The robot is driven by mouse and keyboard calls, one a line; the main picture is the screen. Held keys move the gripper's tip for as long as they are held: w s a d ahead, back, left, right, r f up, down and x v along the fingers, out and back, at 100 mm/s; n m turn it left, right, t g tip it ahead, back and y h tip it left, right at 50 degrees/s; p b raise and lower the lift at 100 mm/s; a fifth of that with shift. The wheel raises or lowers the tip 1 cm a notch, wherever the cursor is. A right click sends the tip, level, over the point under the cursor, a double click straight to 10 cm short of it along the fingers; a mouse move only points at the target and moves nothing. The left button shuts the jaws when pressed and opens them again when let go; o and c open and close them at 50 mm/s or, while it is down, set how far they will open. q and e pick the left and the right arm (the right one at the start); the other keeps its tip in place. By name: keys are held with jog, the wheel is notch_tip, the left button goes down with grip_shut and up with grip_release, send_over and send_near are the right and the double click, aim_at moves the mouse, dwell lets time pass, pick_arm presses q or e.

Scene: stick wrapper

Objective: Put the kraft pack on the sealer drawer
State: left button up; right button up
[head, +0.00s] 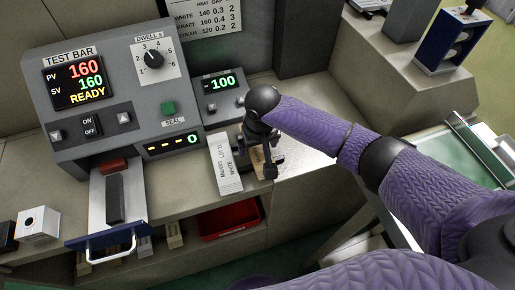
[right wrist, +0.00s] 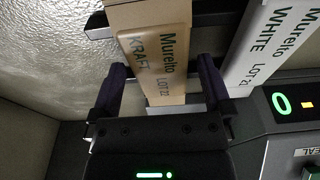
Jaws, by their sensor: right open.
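The kraft pack (right wrist: 160,62), a brown upright pack lettered "Murelto KRAFT", lies between the fingers of my right gripper (right wrist: 160,88) in the right wrist view. The fingers are open, one on each side of it, with a gap visible. In the head view my right gripper (head: 268,168) reaches down over the kraft pack (head: 256,163) and hides much of it. The sealer drawer (head: 99,203) is pulled out at the left, with a dark bar on it and a blue-framed handle in front. My left gripper is not in view.
A white pack (head: 225,165) stands just left of the kraft pack; it also shows in the right wrist view (right wrist: 268,45). The sealer panel (head: 80,85) reads 160 and READY. A red bin (head: 230,218) sits below the counter. A small white box (head: 38,224) is left of the drawer.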

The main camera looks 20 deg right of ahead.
jog(key=shift+r, duration=0.1)
jog(key=c, duration=1.3)
